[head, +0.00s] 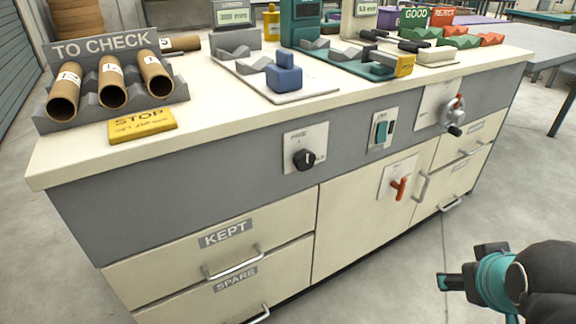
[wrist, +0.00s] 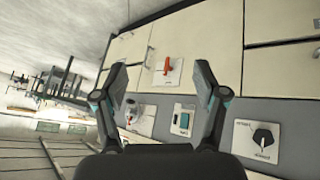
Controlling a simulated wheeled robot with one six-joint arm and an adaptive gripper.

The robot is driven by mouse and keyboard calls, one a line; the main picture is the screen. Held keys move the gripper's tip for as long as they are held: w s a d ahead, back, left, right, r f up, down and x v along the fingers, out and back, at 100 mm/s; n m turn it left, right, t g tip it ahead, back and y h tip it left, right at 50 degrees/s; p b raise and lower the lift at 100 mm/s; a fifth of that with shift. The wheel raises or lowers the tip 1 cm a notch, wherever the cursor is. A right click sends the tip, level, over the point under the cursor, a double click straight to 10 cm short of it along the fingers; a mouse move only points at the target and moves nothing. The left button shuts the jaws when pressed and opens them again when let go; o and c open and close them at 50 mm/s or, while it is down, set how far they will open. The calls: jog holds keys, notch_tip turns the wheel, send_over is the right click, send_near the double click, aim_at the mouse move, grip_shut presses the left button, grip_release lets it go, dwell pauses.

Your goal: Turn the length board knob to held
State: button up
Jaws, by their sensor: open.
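A black knob (head: 304,159) sits on a white plate on the grey front panel of the bench, above the drawers. Its lettering is too small to read surely. In the wrist view the knob (wrist: 263,138) is at the lower right, outside the jaws. My gripper (head: 441,283) is at the lower right of the head view, well apart from the bench front and the knob. In the wrist view my gripper (wrist: 162,80) has its two fingers spread wide with nothing between them.
A teal rocker switch (head: 381,131), a red-orange lever (head: 398,188) and a metal crank (head: 454,113) share the bench front. Drawer handles (head: 233,265) stick out below. Cardboard tubes (head: 112,90) and a yellow STOP sign (head: 142,125) stand on top. The floor before the bench is clear.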

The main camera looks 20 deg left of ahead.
jog(key=w+n+t+b, duration=0.2)
jog(key=w+n+t, duration=0.1)
jog(key=w+n, duration=0.35)
jog(key=n+t+y+b, duration=0.1)
jog(key=n+y+b, duration=0.9)
jog(key=n, duration=2.3)
send_near(308, 161)
jog(key=w+a+f+y+p, duration=0.1)
jog(key=w+a, duration=0.1)
jog(key=w+a+y+p, duration=0.1)
jog(key=w+a, duration=0.1)
jog(key=w, duration=0.1)
jog(key=w+a+f+y+p, duration=0.1)
jog(key=w+a+y, duration=0.1)
jog(key=shift+w+a+f+m+p, duration=0.25)
jog(key=shift+w+a+f+p, duration=0.05)
jog(key=shift+w+a+p, duration=0.1)
jog(key=shift+d, duration=0.1)
jog(key=c, duration=1.1)
